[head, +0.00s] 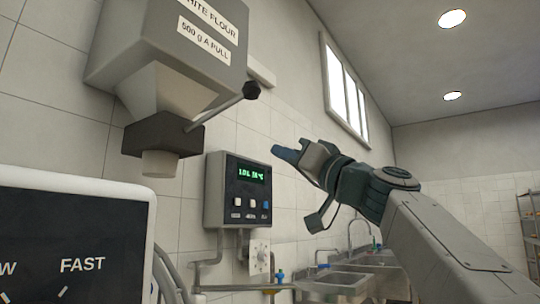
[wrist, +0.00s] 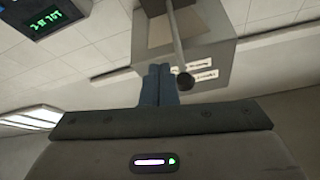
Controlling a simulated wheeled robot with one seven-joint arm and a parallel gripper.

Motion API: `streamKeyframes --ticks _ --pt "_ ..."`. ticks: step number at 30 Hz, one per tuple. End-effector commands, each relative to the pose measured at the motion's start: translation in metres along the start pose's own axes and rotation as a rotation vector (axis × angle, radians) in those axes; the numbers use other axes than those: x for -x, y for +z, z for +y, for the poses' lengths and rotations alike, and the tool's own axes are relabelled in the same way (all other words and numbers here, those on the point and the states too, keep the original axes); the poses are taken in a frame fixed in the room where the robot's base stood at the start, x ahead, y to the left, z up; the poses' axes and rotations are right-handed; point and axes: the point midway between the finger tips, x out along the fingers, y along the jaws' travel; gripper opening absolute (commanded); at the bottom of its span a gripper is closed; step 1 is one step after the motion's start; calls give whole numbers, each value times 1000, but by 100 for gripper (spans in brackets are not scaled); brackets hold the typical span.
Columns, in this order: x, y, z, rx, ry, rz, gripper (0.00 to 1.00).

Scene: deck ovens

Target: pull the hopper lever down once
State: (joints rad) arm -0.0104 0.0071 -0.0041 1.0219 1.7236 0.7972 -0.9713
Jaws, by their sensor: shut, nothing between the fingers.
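The flour hopper (head: 165,65) is a grey wall box labelled white flour, 500 g a pull, with a funnel, a dark block and a pale spout below. Its lever (head: 225,106) is a thin rod angled up to the right, ending in a black knob (head: 252,90). My gripper (head: 276,150) is shut and empty, to the right of the knob and lower in the head view, apart from it. In the wrist view my shut fingers (wrist: 158,72) point toward the hopper (wrist: 205,35), and the knob (wrist: 185,82) shows just right of them.
A wall control box (head: 238,190) with a green display hangs below the lever, left of my gripper. A dial panel (head: 75,240) fills the lower left. Sinks with taps (head: 345,280) stand along the wall below my arm. The space between gripper and knob looks clear.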

Motion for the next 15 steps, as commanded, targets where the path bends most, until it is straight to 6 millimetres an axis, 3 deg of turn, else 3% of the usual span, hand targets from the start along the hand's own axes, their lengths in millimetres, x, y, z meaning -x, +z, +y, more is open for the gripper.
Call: streamKeyframes --ticks 3,6,15 --pt "21 8 2 2 2 2 0" --pt "31 10 2 1 0 2 0" --pt "39 12 2 0 -2 2 0"
